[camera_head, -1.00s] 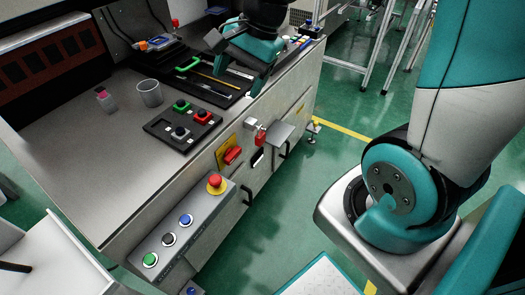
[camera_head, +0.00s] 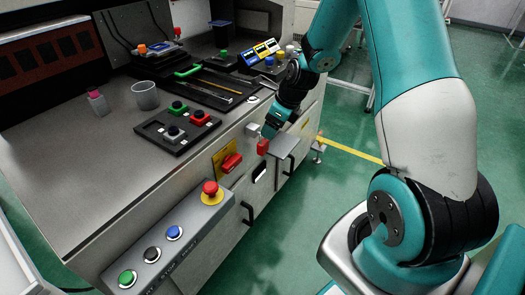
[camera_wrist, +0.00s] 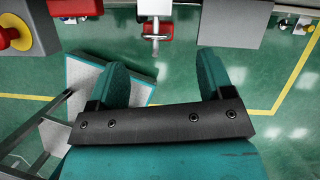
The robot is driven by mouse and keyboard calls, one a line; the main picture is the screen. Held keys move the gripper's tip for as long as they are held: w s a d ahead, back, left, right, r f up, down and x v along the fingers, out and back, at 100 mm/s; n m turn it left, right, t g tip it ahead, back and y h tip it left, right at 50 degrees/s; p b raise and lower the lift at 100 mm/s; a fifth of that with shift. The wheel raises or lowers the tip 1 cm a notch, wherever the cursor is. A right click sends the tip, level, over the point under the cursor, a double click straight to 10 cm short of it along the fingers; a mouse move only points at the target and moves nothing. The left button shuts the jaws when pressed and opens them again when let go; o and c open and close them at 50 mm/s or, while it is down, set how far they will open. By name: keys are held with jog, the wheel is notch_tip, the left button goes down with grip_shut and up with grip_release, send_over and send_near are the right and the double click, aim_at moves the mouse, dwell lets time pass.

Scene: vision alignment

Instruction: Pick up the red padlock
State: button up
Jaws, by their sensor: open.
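The red padlock (camera_head: 263,146) hangs at the front face of the workbench, beside a small light metal bracket (camera_head: 252,130). In the wrist view the padlock (camera_wrist: 166,28) is near the top centre, partly hidden behind a silver metal piece. My gripper (camera_head: 268,129) is just beside and slightly above the padlock in the head view. In the wrist view my gripper (camera_wrist: 163,66) is open with nothing between its two teal fingers. The padlock lies beyond the fingertips, roughly in line with the gap between them.
A red rotary switch (camera_head: 231,162) on a yellow plate is left of the padlock. A red emergency stop (camera_head: 211,190) sits on the button panel. A grey ledge (camera_head: 287,146) juts out right of the padlock. The green floor in front is free.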

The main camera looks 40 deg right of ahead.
aim_at(264, 142)
jog(key=b+x, duration=0.2)
jog(key=x, duration=0.5)
jog(key=shift+a+f, duration=0.15)
jog(key=c, duration=1.3)
